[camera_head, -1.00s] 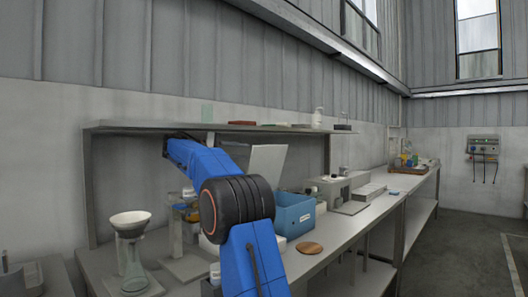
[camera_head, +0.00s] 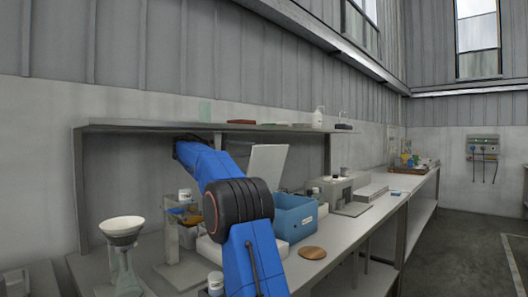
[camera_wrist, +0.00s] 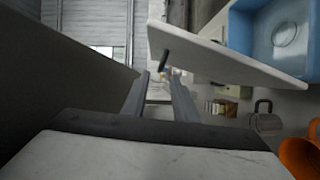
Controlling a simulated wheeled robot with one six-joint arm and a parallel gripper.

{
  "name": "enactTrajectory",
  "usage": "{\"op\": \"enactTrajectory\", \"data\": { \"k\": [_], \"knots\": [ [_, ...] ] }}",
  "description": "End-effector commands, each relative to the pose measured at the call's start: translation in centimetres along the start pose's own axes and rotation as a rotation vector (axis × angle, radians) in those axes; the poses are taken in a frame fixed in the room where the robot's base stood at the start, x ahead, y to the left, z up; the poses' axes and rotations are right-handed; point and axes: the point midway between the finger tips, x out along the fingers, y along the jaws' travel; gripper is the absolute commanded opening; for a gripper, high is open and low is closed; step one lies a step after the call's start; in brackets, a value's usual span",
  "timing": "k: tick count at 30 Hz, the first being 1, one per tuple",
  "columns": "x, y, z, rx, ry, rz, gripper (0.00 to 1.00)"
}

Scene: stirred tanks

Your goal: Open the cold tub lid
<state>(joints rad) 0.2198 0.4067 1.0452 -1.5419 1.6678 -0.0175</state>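The blue cold tub (camera_head: 296,218) stands on the bench behind my arm, and its open inside shows at upper right in the wrist view (camera_wrist: 262,45). Its pale flat lid (camera_head: 268,165) stands steeply raised at the tub's left side. In the wrist view the lid (camera_wrist: 225,58) is a white panel with a small dark handle (camera_wrist: 163,60). My gripper (camera_wrist: 160,74) has its two fingers apart, with the handle near the gap between the tips. I see no contact. In the head view my arm hides the gripper.
A shelf (camera_head: 215,127) runs above the bench. A grey machine (camera_head: 335,189) stands to the right. An orange object (camera_wrist: 298,155) shows in the wrist view.

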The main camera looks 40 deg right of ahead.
Motion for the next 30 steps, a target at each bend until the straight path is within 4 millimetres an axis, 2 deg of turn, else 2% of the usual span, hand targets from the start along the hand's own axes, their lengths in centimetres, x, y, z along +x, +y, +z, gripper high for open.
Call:
{"op": "enactTrajectory", "data": {
  "k": [1,6,12,18,26,27,30],
  "knots": [
    [1.1,0.0,0.1,0.0,-0.002,0.0,0.26],
    [4.0,0.0,0.1,-0.001,-0.002,0.0,0.26],
    [6.5,0.0,0.1,0.0,-0.001,-0.001,0.26],
    [7.7,0.0,0.0,0.0,0.0,-0.001,0.26],
    [7.8,0.0,0.0,0.0,0.001,-0.001,0.26],
    [7.8,0.0,0.0,0.0,0.001,-0.001,0.24],
    [7.8,0.0,0.0,0.0,0.001,-0.001,0.0]
  ]
}}
